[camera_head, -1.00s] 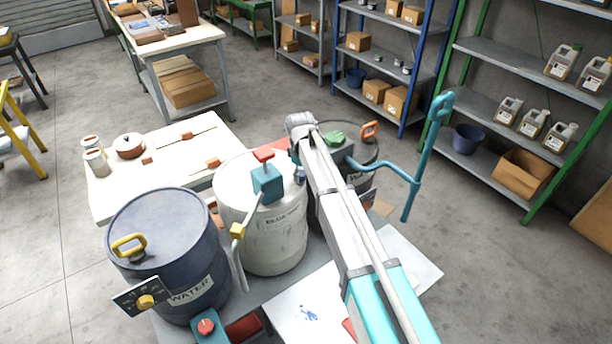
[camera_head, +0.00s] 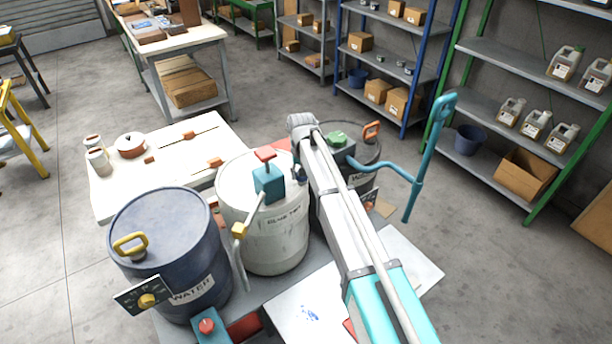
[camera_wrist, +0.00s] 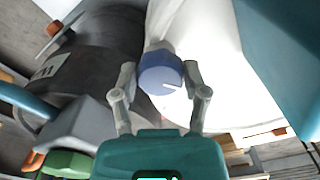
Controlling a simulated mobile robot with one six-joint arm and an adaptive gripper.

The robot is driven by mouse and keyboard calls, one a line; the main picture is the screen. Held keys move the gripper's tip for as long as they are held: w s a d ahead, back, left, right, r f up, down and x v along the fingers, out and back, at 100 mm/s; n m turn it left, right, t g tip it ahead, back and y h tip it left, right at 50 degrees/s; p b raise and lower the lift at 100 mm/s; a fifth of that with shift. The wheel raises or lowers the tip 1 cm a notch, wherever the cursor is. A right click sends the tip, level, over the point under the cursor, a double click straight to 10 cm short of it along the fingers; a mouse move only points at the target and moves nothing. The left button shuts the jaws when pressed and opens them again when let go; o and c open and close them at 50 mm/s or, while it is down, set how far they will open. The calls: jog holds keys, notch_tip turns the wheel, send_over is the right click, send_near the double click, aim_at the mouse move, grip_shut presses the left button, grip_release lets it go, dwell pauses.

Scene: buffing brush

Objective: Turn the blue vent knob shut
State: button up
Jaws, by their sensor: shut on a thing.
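The blue vent knob (camera_wrist: 160,74) is on the side of the white drum (camera_wrist: 212,50) in the wrist view. It is round, with a white mark line on its face pointing right and slightly down. My gripper (camera_wrist: 160,82) has one finger on each side of the knob and is shut on it. In the head view the white drum (camera_head: 283,243) stands between two dark drums. A small blue part, likely the knob (camera_head: 300,173), shows at the drum's upper right edge beside my arm. My arm hides most of the gripper there.
A dark blue water drum (camera_head: 165,240) stands left of the white drum. A dark drum (camera_head: 368,152) with a green cap and a teal crank handle (camera_head: 434,140) is behind my arm on the right. A teal pump (camera_head: 269,183) sits on the white drum's top.

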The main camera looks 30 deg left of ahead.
jog(key=m, duration=0.3)
jog(key=shift+a+m, duration=0.3)
jog(key=shift+m, duration=1.8)
jog(key=shift+w, duration=0.1)
jog(key=o, duration=1.1)
jog(key=shift+d, duration=0.1)
jog(key=shift+o, duration=0.2)
jog(key=shift+d, duration=0.1)
